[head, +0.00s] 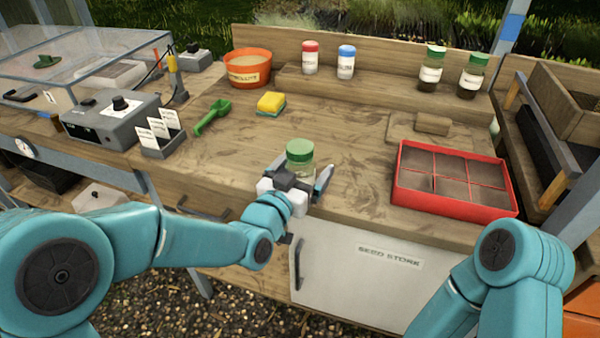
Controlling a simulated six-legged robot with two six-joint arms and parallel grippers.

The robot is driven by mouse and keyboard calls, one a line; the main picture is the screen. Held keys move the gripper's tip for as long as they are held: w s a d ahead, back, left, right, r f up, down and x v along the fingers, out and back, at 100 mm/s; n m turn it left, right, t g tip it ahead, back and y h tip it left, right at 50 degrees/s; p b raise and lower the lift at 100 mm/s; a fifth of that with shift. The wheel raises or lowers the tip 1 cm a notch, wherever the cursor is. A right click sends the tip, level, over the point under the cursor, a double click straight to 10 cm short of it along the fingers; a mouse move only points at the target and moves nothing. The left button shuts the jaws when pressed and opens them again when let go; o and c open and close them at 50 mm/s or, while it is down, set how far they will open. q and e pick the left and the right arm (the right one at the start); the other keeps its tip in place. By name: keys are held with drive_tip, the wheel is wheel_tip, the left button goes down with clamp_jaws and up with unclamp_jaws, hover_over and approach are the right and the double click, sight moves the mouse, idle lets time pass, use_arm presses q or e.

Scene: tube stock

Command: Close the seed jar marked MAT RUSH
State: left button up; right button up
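A clear glass jar with a green lid (300,151) stands upright near the bench's front edge, in the middle of the head view. The lid sits on top of it; I cannot tell how tightly. No readable label shows on it. My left gripper (299,176) is at the jar's near side with its fingers spread apart, one to each side. The lower part of the jar is hidden behind the gripper. My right arm comes in at lower right, and its gripper is out of the picture.
A red-lidded jar (310,58), a blue-lidded jar (346,62) and two green-lidded jars (432,70) stand on the back shelf. A red divided tray (455,205) is at right. A green scoop (212,117), yellow sponge (271,103) and orange bowl (248,80) lie behind left.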

use_arm(q)
drive_tip(key=shift+w, duration=0.15)
drive_tip(key=c, duration=1.2)
drive_tip(key=shift+r, duration=0.1)
wheel_tip(320, 180, up, 20)
drive_tip(key=p, duration=0.3)
